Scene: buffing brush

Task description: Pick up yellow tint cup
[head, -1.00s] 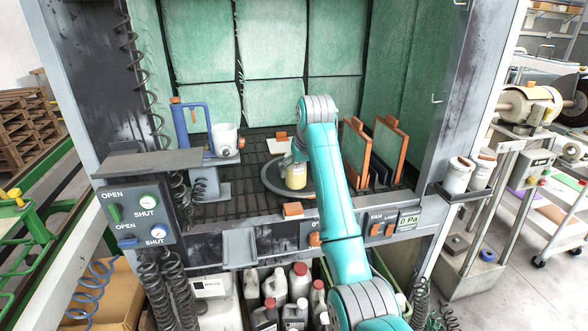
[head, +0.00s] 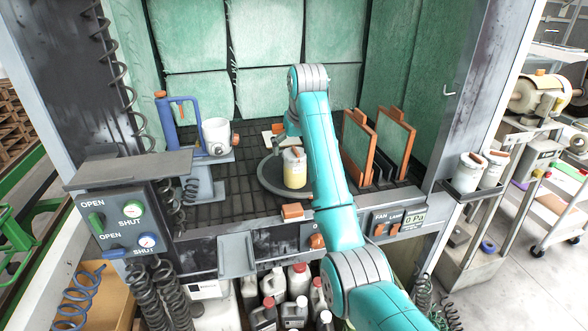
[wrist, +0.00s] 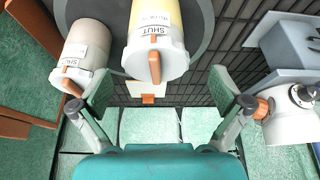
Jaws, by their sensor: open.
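The yellow tint cup (head: 294,172) stands on a round dark turntable (head: 264,184) inside the booth, just left of my arm. In the wrist view the yellow cup (wrist: 160,50) shows upside down at the top centre, with a white rim and an orange tab. My gripper (wrist: 158,92) is open, with one green-padded finger on each side below the cup's rim in that picture. Nothing is in its grasp. A beige cup (wrist: 88,48) stands left of the yellow cup, close to the left finger. My arm largely hides the gripper in the head view.
A white pot on a blue stand (head: 216,135) is at the left. Orange-framed panels (head: 392,142) stand at the right of the booth. White pots (head: 470,172) sit in a holder outside right.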

